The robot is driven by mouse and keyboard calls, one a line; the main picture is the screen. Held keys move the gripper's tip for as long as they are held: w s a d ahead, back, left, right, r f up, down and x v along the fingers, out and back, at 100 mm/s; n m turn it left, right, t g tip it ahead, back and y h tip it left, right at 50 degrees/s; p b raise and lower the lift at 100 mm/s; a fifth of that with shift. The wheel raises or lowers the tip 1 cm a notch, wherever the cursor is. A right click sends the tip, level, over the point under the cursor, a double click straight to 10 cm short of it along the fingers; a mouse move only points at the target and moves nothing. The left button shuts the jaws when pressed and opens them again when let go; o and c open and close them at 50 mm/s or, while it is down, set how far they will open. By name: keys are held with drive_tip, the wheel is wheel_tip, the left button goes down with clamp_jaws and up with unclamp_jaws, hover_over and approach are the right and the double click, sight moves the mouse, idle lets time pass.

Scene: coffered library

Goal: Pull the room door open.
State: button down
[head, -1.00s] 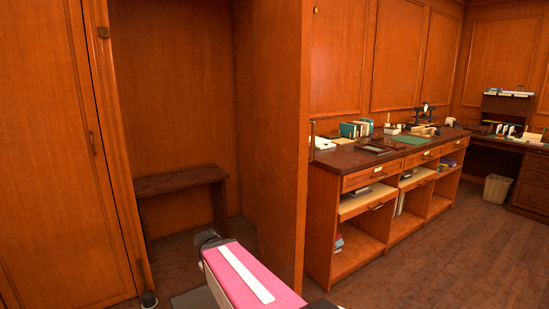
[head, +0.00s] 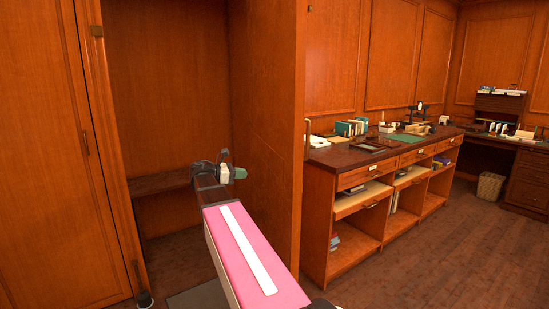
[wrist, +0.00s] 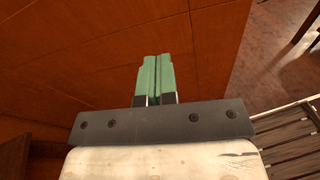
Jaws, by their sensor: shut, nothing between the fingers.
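A tall wooden panel (head: 268,110), which looks like the room door, stands edge toward me just right of a recess. A slim upright metal piece (head: 307,135) shows at its right edge; I cannot tell if it is the handle. My gripper (head: 240,173) is in front of the panel's left face, with green fingertips pointing right. In the wrist view the two green fingers (wrist: 155,78) are together and empty. The wooden surface (wrist: 90,50) fills the left and middle there and ends at a slanting edge. I cannot tell whether the fingertips touch it.
A second wooden panel (head: 45,150) with metal fittings stands at the left. A dark bench (head: 160,184) is in the recess. A long cabinet (head: 335,195) with a cluttered top runs along the right wall. A bin (head: 489,186) stands beyond it. The floor (head: 430,260) at right is clear.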

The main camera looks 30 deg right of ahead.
wheel_tip(320, 180, up, 6)
drive_tip(key=d+g+h, duration=0.1)
drive_tip(key=h, duration=0.1)
approach(280, 155)
drive_tip(key=shift+n, duration=0.4)
drive_tip(key=x, duration=0.7)
drive_tip(key=shift+d, duration=0.25)
drive_tip(key=shift+s, duration=0.1)
drive_tip(key=shift+s+d, duration=0.1)
drive_tip(key=shift+d, duration=0.25)
drive_tip(key=s+d+n+t, duration=0.1)
drive_tip(key=s+d+t, duration=0.1)
drive_tip(key=d, duration=1.5)
drive_tip(key=shift+s+n, duration=0.3)
drive_tip(key=shift+s, duration=0.3)
drive_tip(key=shift+a, duration=0.1)
